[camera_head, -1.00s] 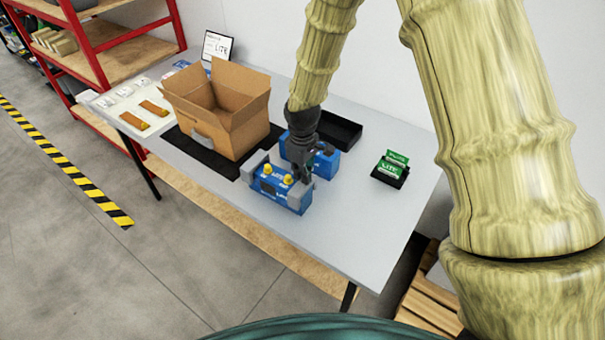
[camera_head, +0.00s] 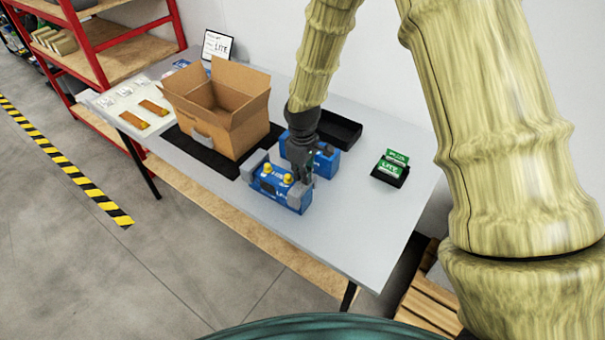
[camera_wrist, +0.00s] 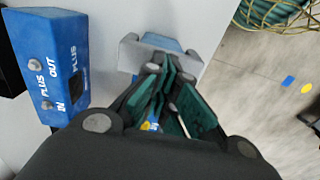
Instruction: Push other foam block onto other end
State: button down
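The blue device (camera_head: 270,187) with two yellow knobs lies near the table's front edge. A grey foam block (camera_head: 254,164) is at its left end. Another grey foam block (camera_head: 299,197) is at its right end; it also shows beyond my fingers in the wrist view (camera_wrist: 130,54). My gripper (camera_head: 304,178) points down at the right end of the device. In the wrist view my fingers (camera_wrist: 170,76) look closed together, with no object seen between them. They hide part of the device, and contact with the foam cannot be made out.
A second blue box (camera_wrist: 50,65), marked PLUS, stands just behind. An open cardboard carton (camera_head: 225,125) stands on a black mat to the left. A black tray (camera_head: 340,130) is behind, and green LITE packs (camera_head: 393,163) are at right. The table's front right (camera_head: 350,235) is clear.

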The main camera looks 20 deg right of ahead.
jog(key=shift+f+b, duration=0.3)
jog(key=shift+f, duration=0.5)
dwell(0.9)
jog(key=shift+r, duration=0.15)
jog(key=shift+r+p, duration=2.25)
jog(key=shift+r, duration=0.65)
jog(key=shift+s+f, duration=0.1)
